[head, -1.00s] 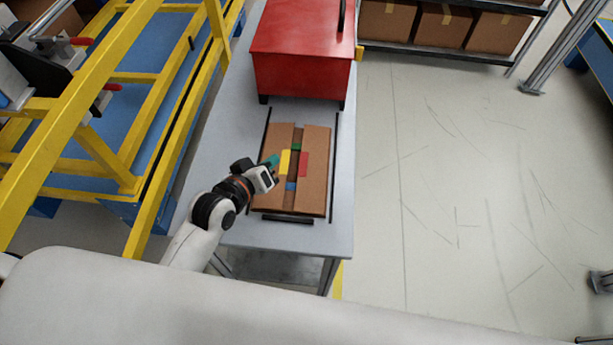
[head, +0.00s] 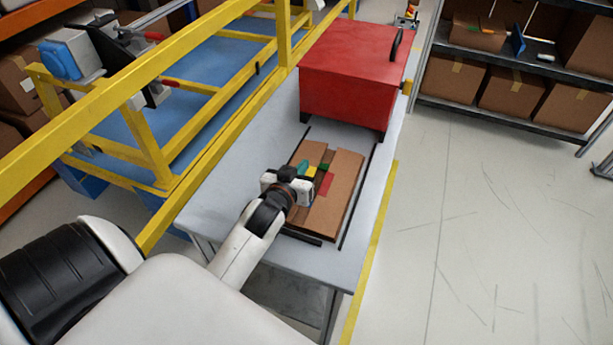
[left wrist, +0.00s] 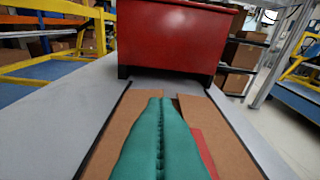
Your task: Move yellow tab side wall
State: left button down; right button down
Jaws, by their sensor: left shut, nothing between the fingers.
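A brown cardboard box (head: 343,190) with flaps lies on the grey table, and its flaps fill the lower part of the left wrist view (left wrist: 228,140). A small part of the yellow tab (head: 312,173) shows just beyond my left gripper. A green tab (head: 323,168) and a red tab (head: 326,184) lie close by; the red tab also shows in the left wrist view (left wrist: 203,150). My left gripper (head: 303,170) is over the box's left flap, its teal fingers (left wrist: 160,135) shut and empty. The fingers hide the yellow tab in the left wrist view. Contact cannot be told. My right gripper is out of view.
A red case (head: 350,75) stands on the table (head: 240,165) just behind the box. Dark strips (head: 358,200) run along the box's sides. A yellow frame (head: 150,150) lies along the table's left. The floor at right is clear.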

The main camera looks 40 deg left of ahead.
aim_at(319, 175)
pick_arm(q)
jog(key=f, duration=0.1)
jog(key=w+f, duration=0.1)
jog(key=f, duration=0.1)
jog(key=shift+d+f, duration=0.1)
jog(key=shift+f, duration=0.1)
jog(key=shift+d+f, duration=0.1)
jog(key=shift+f, duration=0.35)
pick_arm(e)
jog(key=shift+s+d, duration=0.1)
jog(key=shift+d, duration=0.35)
pick_arm(q)
jog(key=shift+d+f, duration=0.1)
jog(key=shift+f, duration=0.55)
jog(key=shift+m, duration=0.3)
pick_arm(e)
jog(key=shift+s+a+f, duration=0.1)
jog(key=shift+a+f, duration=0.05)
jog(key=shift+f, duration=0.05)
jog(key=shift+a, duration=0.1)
